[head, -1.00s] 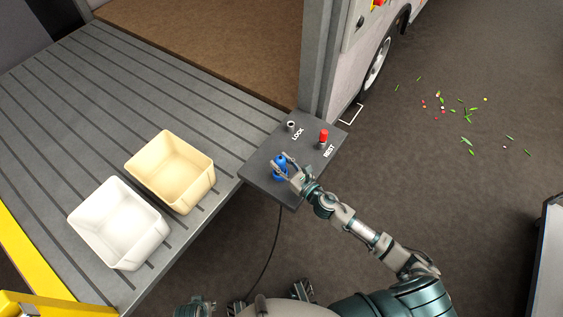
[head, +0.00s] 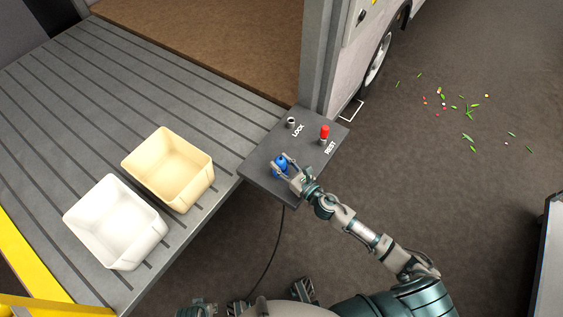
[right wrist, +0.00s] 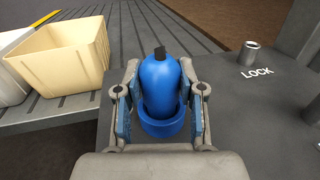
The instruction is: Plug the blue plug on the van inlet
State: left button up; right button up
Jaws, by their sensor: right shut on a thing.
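The blue plug (head: 281,165) stands on the dark grey panel at the dock's corner. In the right wrist view the blue plug (right wrist: 160,85) is upright, with a wider blue ring at its base and a dark tab on top. My right gripper (head: 284,164) is shut on it, one finger on each side; the right gripper (right wrist: 159,90) also shows in the wrist view. The plug's underside is hidden. The white van (head: 352,50) is at the top, with a small dark fitting on its side that I cannot identify as the inlet.
The panel (head: 262,168) carries a metal post (head: 291,123) by "LOCK" and a red-capped post (head: 324,133) by "REST". A cream bin (head: 168,168) and white bin (head: 115,222) stand on the ribbed dock. A dark cable (head: 270,255) hangs below the panel. Floor to the right is mostly open.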

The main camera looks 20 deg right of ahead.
jog(key=shift+f, duration=0.3)
jog(key=o, duration=1.3)
jog(key=shift+r, duration=0.1)
jog(key=shift+c, duration=0.2)
jog(key=shift+r, duration=0.1)
jog(key=shift+r+p, duration=2.35)
jog(key=shift+r, duration=0.1)
